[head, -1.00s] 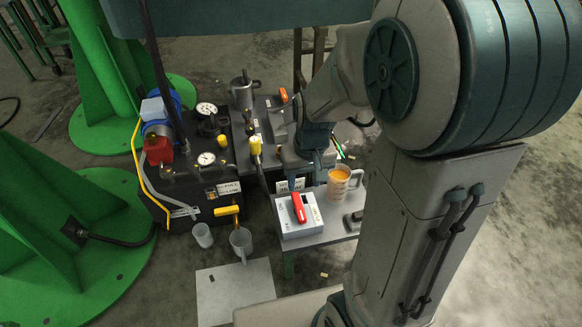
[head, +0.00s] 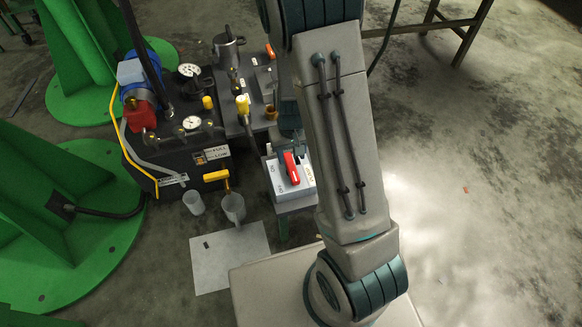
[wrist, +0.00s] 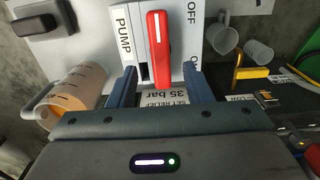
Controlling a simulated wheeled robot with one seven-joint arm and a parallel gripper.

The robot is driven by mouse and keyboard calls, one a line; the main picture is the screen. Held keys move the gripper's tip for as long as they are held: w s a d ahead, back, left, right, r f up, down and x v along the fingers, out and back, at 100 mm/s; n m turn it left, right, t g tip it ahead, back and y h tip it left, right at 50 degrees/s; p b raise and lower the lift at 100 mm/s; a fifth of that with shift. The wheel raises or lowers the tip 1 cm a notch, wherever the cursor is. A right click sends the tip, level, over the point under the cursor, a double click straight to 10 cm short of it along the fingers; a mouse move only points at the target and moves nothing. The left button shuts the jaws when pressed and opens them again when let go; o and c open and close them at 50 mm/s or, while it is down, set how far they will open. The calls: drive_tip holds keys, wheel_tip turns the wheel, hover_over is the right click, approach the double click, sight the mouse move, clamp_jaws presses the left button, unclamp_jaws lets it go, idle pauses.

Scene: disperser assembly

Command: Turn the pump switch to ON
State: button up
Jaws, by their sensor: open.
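The pump switch is a red lever (head: 291,168) on a light grey box (head: 279,184), just left of my arm in the head view. In the wrist view the red lever (wrist: 158,48) stands nearly upright in the picture, with PUMP on its left and OFF and a partly covered ON on its right. My gripper (wrist: 161,80) is open, its blue fingers on either side of the lever's lower end with gaps visible. I cannot tell whether either finger touches it. My arm hides the box's right side in the head view.
A beaker of orange liquid (wrist: 80,92) stands left of the switch box in the wrist view. A black unit with gauges (head: 192,123) and a yellow-handled valve (head: 216,175) stands to the left in the head view. Two cups (head: 232,207) (head: 193,203) are near it.

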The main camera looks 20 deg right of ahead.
sight(291, 166)
wheel_tip(291, 166, down, 5)
drive_tip(key=shift+f+b, duration=0.1)
drive_tip(key=shift+b, duration=0.75)
drive_tip(key=c, duration=1)
